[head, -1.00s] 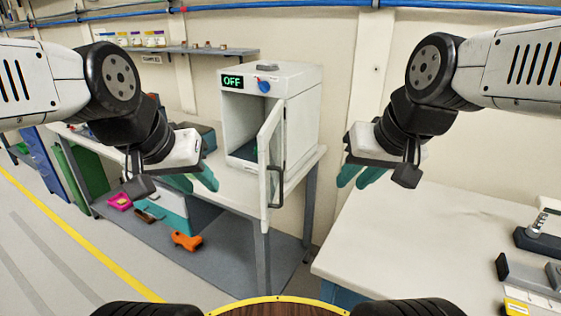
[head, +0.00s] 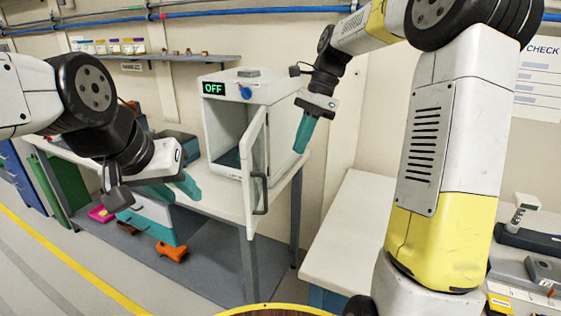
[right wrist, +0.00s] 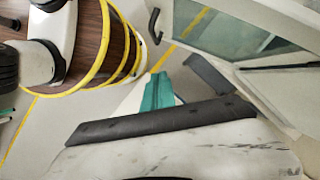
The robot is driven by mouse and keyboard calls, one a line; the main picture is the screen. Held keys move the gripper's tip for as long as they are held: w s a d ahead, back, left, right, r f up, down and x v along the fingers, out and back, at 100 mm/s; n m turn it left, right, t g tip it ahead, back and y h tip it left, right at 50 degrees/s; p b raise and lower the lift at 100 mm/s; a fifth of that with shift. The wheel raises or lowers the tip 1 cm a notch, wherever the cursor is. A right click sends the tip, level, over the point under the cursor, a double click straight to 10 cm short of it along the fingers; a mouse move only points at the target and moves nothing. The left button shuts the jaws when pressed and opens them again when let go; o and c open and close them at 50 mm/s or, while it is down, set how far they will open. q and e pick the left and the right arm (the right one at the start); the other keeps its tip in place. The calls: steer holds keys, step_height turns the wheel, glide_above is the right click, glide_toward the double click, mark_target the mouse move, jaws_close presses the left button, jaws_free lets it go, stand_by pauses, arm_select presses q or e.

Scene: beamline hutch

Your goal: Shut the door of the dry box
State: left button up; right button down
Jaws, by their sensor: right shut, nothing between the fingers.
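The dry box (head: 285,118) is a white cabinet on the bench with a green "OFF" display. Its front is open and shows a dark inside. Its door (head: 255,150) stands wide open, swung out toward me, with a dark bar handle (head: 262,195) low on it. In the right wrist view the door's window (right wrist: 225,30) and the handle (right wrist: 154,25) show at the top. My right gripper (head: 303,134), teal-fingered, is shut and empty, right of the door and apart from it. It also shows in the right wrist view (right wrist: 158,92). My left gripper (head: 172,190) is open and empty, left of the box.
The bench (head: 213,203) carries the box; its lower shelf (head: 215,265) holds an orange tool (head: 171,252) and other items. A second, pale table (head: 345,225) stands at right with clear room at its left. A wall shelf (head: 190,58) runs behind.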

steer(key=s+a+f, duration=0.3)
steer(key=a+f, duration=0.4)
steer(key=f, duration=0.1)
steer(key=shift+f, duration=0.4)
